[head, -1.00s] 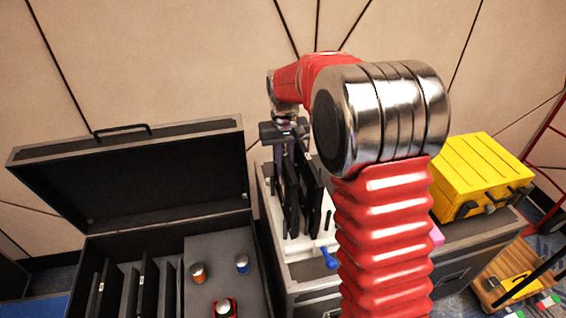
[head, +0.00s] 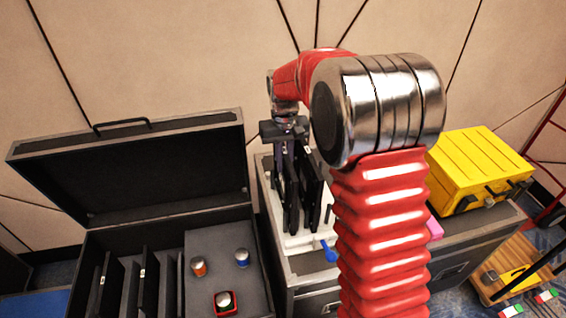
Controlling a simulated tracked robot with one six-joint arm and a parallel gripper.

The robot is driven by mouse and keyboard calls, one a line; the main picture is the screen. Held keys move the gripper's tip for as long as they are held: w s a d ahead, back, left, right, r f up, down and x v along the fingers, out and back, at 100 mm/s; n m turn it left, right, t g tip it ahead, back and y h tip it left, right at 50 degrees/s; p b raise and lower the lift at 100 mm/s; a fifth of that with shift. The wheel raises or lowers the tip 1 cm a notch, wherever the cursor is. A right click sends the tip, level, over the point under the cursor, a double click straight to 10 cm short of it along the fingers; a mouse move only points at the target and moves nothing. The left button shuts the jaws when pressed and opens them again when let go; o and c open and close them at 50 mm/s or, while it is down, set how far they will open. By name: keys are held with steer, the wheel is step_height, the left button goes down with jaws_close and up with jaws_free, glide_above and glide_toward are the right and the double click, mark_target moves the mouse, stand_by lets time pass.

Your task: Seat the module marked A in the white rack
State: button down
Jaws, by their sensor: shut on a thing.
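The white rack (head: 308,244) stands on a dark equipment case right of the open case. Thin dark upright modules (head: 312,185) stand in or just over it, side by side. My gripper (head: 284,148) is above the rack's left part, pointing down, shut on a dark upright module (head: 289,205). Its lower edge is close to the rack base. I cannot tell whether it is in a slot. The letter A cannot be read on any module. My arm hides the rack's right side.
The open case (head: 165,225) at left holds several upright dark panels and small capped objects (head: 225,302). A blue handle (head: 329,251) sticks out at the rack's front. A yellow case (head: 480,170) stands on the equipment case (head: 300,275). A wooden cart (head: 508,265) is at right.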

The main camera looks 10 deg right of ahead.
mark_target(284, 150)
steer(key=shift+f, duration=0.45)
stand_by(0.9)
steer(key=c, duration=1.7)
jaws_free()
steer(key=shift+o, duration=0.6)
steer(key=o, duration=0.4)
steer(key=shift+r, duration=4)
steer(key=shift+w, duration=0.15)
